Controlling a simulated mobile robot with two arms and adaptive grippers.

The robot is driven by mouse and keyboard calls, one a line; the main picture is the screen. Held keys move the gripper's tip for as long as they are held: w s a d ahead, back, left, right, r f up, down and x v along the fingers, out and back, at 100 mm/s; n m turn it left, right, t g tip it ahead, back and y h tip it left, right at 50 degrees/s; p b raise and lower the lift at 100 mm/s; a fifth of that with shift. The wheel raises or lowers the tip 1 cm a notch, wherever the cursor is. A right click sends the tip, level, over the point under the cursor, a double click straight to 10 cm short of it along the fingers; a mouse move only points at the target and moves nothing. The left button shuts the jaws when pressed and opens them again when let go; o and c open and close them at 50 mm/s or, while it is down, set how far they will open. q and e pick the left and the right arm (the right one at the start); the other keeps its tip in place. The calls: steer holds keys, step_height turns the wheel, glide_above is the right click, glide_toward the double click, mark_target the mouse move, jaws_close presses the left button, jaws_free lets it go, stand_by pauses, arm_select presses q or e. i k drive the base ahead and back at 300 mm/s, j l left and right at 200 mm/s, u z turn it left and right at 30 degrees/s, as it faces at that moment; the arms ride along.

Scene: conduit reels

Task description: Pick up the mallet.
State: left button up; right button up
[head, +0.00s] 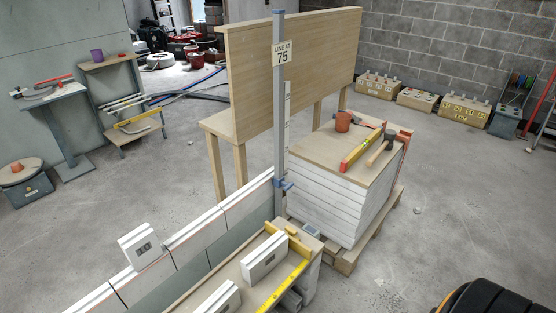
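What looks like the mallet (380,149), with a wooden handle and a dark head, lies on top of the stack of white blocks right of centre. Its head points toward the back right of the stack, and its handle runs toward the front. A yellow and red level (360,150) lies just to its left. An orange-brown cup (343,121) stands at the back left of the same top.
The stack (328,199) sits on a wooden pallet (345,264). A tall grey post (279,110) with a "LINE AT 75" sign and a low block wall (190,245) stand left of it. A wooden panel (295,65) is behind.

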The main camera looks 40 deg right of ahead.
mark_target(390, 134)
steer(key=z, duration=1.9)
steer(key=i+u, duration=0.15)
steer(key=u, duration=0.45)
steer(key=i+l+u, duration=0.15)
steer(key=i+l, duration=0.15)
steer(key=i+l+u, duration=0.3)
steer(key=i+l, duration=0.15)
steer(key=l, duration=0.3)
steer(key=i+l+u, duration=0.2)
steer(key=l, duration=0.2)
